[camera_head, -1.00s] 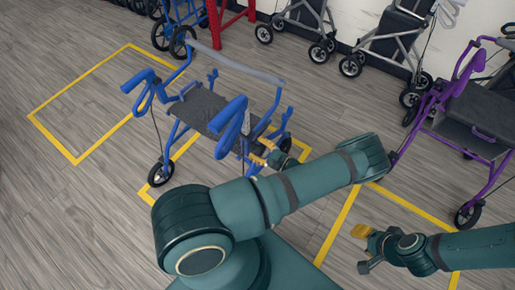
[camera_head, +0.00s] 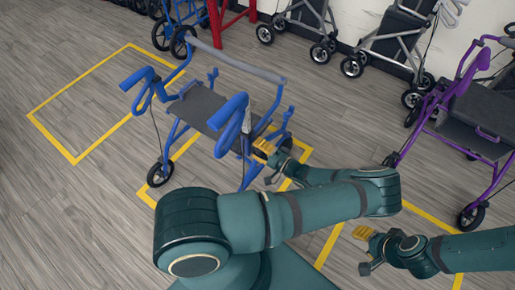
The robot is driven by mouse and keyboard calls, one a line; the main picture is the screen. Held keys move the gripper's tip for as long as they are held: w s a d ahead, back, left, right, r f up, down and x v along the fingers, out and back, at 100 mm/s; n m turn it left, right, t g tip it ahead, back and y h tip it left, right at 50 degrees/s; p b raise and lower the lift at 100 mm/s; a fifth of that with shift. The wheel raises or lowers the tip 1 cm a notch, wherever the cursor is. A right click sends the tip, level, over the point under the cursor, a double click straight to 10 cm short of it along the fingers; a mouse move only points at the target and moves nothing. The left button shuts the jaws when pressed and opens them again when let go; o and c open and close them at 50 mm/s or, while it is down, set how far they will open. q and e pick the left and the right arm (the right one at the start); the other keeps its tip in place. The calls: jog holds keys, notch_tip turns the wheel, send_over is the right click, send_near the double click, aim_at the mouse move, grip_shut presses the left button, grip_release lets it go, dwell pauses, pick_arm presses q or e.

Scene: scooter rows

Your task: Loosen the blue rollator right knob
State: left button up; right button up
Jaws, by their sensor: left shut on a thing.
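The blue rollator (camera_head: 196,46) stands on the floor with its two blue handles toward me. My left gripper (camera_head: 262,147), with yellow fingertips, is at the rollator's right side, beside the frame just right of the right handle (camera_head: 230,124). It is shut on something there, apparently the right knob. The knob itself is hidden by the fingers and too small to make out. My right gripper (camera_head: 364,250) is low at the right, above the floor, away from the rollator. Its finger gap is not clear.
A purple rollator (camera_head: 452,84) stands at the right. Grey walkers (camera_head: 395,38) line the back wall, near a red post (camera_head: 232,14). Yellow tape (camera_head: 52,97) marks bays on the floor. The floor at the left is open.

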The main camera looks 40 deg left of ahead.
pick_arm(q)
jog(key=n, duration=0.4)
jog(key=n+b, duration=0.1)
jog(key=n, duration=0.1)
jog(key=shift+w+d+f, duration=0.1)
jog(key=shift+d+f, duration=0.05)
jog(key=shift+f, duration=0.1)
jog(key=n, duration=0.6)
jog(key=shift+w+f+n, duration=0.1)
jog(key=shift+n, duration=0.2)
jog(key=o, duration=1.2)
